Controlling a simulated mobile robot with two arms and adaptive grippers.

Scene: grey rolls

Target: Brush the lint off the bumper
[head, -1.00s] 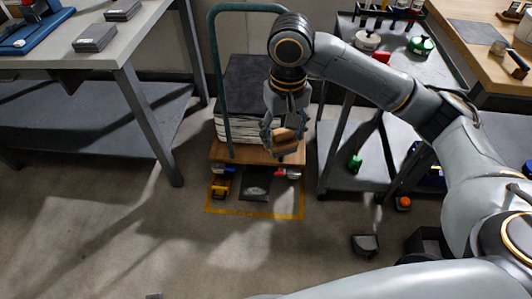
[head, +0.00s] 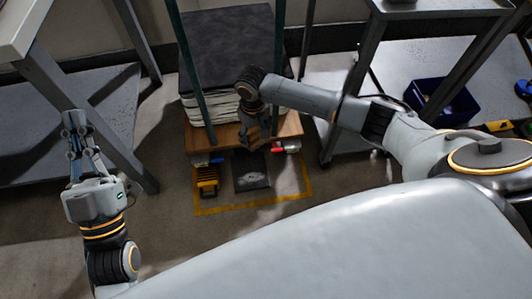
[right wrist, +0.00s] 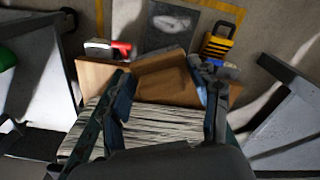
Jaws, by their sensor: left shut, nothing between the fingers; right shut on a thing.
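The bumper looks to be the dark panel (head: 252,160) at the front of the wooden cart deck, with a pale patch of lint (head: 253,181) on its lower part. Both also show at the top of the right wrist view, panel (right wrist: 155,42) and lint (right wrist: 172,22). My right gripper (head: 254,142) is shut on a brown wooden block, likely the brush (right wrist: 162,78), above the deck edge and apart from the lint. Its bristles are hidden. My left gripper (head: 74,120) is shut and empty at the left, near the bench leg.
The cart carries a stack of grey sheets (head: 228,45) between green posts (head: 190,70). A yellow padlock-shaped thing (head: 207,181) and a red-and-white piece (head: 285,149) flank the panel. A yellow floor line (head: 309,178) surrounds them. Benches stand left and right; the front floor is clear.

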